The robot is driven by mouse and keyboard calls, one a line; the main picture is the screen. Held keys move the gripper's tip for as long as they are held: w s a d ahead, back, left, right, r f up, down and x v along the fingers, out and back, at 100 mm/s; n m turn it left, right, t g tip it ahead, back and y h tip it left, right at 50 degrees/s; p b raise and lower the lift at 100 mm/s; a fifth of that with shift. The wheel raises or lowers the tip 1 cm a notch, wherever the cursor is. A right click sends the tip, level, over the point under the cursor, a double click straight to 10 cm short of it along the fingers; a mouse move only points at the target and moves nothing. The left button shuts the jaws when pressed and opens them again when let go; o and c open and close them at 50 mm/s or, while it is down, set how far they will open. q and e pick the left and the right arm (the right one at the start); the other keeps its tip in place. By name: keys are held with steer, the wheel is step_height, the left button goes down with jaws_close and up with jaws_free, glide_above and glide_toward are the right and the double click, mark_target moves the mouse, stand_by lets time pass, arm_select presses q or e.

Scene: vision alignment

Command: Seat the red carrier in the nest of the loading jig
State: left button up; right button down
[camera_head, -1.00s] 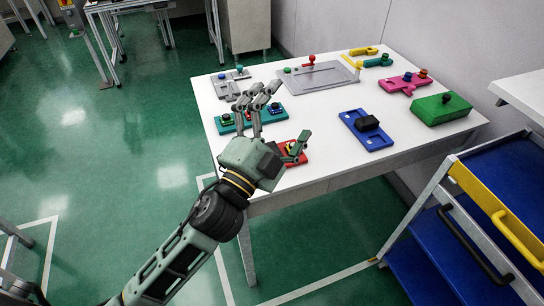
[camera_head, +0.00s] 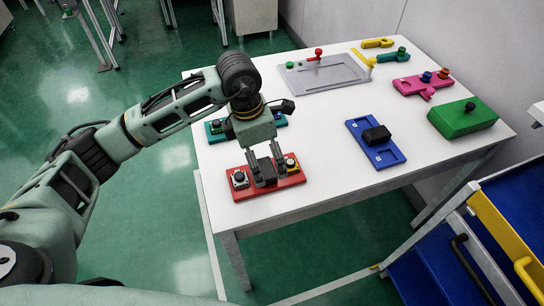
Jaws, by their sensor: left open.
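The red carrier (camera_head: 265,189) lies flat near the front left corner of the white table. My right gripper is not in view.
A teal carrier (camera_head: 216,138) lies behind my gripper, partly hidden. To the right are a blue plate with a black block (camera_head: 389,154), a pink plate (camera_head: 408,86) and a green box (camera_head: 462,121). Yellow (camera_head: 377,43) and teal pieces lie far back. The table (camera_head: 325,175) is bare right of the carrier.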

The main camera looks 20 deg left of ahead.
mark_target(265, 168)
arm_select(q)
steer(key=shift+w+a+f, duration=0.1)
steer(key=shift+w+a, duration=0.2)
steer(key=shift+a, duration=0.3)
steer(key=shift+s+f+y, duration=0.2)
steer(key=shift+f+y, duration=0.05)
steer(key=shift+y, duration=0.05)
steer(key=shift+s+d+f+p, duration=0.15)
steer(key=shift+f+p, duration=0.1)
steer(key=shift+f, duration=0.1)
steer(key=shift+s+d+f+p, duration=0.1)
steer(key=shift+s+f+p, duration=0.1)
steer(key=shift+f, duration=0.15)
steer(key=shift+w+d+f+p, duration=0.2)
steer(key=shift+w+f+p, duration=0.1)
steer(key=shift+f, duration=0.3)
steer(key=shift+w+d+f+p, duration=0.15)
steer(key=shift+d+f+p, duration=0.1)
steer(key=shift+f, duration=0.35)
steer(key=shift+w+f, duration=0.2)
steer(key=shift+f, duration=1.05)
steer(key=c, duration=1.6)
steer(key=shift+c, duration=0.6)
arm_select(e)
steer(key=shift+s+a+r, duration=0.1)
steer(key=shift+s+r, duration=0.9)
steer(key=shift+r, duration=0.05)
